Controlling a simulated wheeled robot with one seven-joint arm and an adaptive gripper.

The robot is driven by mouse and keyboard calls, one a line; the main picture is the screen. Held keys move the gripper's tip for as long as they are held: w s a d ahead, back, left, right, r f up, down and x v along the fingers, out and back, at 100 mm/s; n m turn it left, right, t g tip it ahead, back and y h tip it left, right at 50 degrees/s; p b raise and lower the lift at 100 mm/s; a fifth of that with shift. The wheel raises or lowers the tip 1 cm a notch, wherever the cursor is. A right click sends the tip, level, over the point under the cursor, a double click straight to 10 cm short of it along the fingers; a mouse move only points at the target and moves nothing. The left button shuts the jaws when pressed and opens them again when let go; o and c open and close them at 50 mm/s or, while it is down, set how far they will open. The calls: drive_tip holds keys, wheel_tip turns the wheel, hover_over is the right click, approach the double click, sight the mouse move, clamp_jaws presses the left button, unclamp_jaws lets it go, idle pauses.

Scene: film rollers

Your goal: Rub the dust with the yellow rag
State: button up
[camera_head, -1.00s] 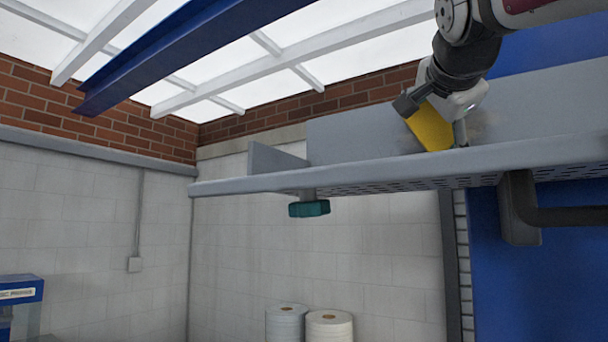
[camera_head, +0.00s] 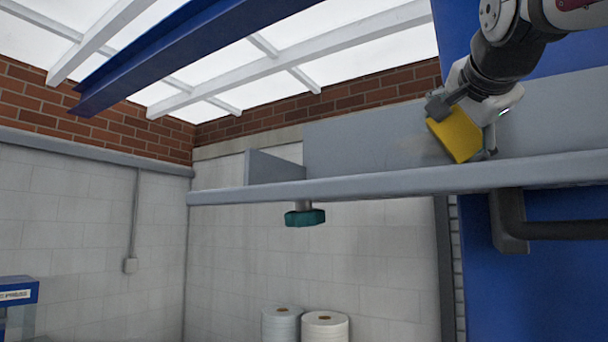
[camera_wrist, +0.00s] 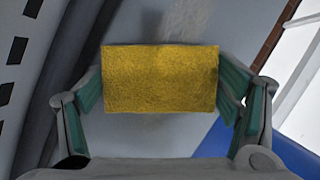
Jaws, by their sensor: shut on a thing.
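The yellow rag (camera_head: 457,137) is a flat, rectangular pad held between the fingers of my gripper (camera_head: 464,128). In the wrist view the rag (camera_wrist: 160,80) spans the gap between the teal-lined fingers of my gripper (camera_wrist: 163,92), which is shut on it. The rag is tilted in front of the grey back panel (camera_head: 375,130), just above the shelf ledge. I cannot tell whether it touches the panel. A faint brownish dust smudge (camera_head: 430,152) shows on the panel to the rag's left. In the wrist view a dusty patch (camera_wrist: 187,20) shows beyond the rag, which hides part of the surface.
The grey ledge (camera_head: 350,187) runs below the rag, with an upright end plate (camera_head: 272,168) at left. A teal knob (camera_head: 305,217) hangs beneath. A dark bracket (camera_head: 507,220) sits under the ledge at right. Two rolls (camera_head: 325,326) stand below.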

sight(389, 150)
drive_tip(key=shift+s+d+p, duration=0.35)
drive_tip(key=shift+s+d, duration=0.6)
drive_tip(key=shift+d, duration=0.35)
drive_tip(key=shift+s+d+p, duration=0.3)
drive_tip(key=shift+s+d, duration=0.65)
drive_tip(key=shift+d, duration=0.3)
drive_tip(key=shift+w, duration=0.1)
drive_tip(key=shift+w+a+f+b, duration=0.1)
drive_tip(key=shift+w+a+b, duration=0.25)
drive_tip(key=shift+w+a, duration=0.55)
drive_tip(key=shift+w+a+f+b, duration=0.1)
drive_tip(key=shift+w+a+b, duration=0.25)
drive_tip(key=shift+w+a, duration=0.45)
drive_tip(key=shift+c, duration=0.5)
drive_tip(key=shift+w+a+b, duration=0.3)
drive_tip(key=shift+w+a, duration=0.15)
drive_tip(key=shift+a, duration=0.3)
drive_tip(key=shift+w+a+b, duration=0.25)
drive_tip(key=shift+w+a, duration=0.15)
drive_tip(key=shift+a, duration=0.4)
drive_tip(key=shift+w+a+b, duration=0.3)
drive_tip(key=shift+w+a, duration=0.15)
drive_tip(key=shift+a, duration=0.3)
drive_tip(key=shift+w+a+r+b, duration=0.1)
drive_tip(key=shift+w+a+b, duration=0.35)
drive_tip(key=shift+a, duration=0.45)
drive_tip(key=shift+w+a+r+b, duration=0.1)
drive_tip(key=shift+w+a+b, duration=0.1)
drive_tip(key=shift+w+a, duration=0.55)
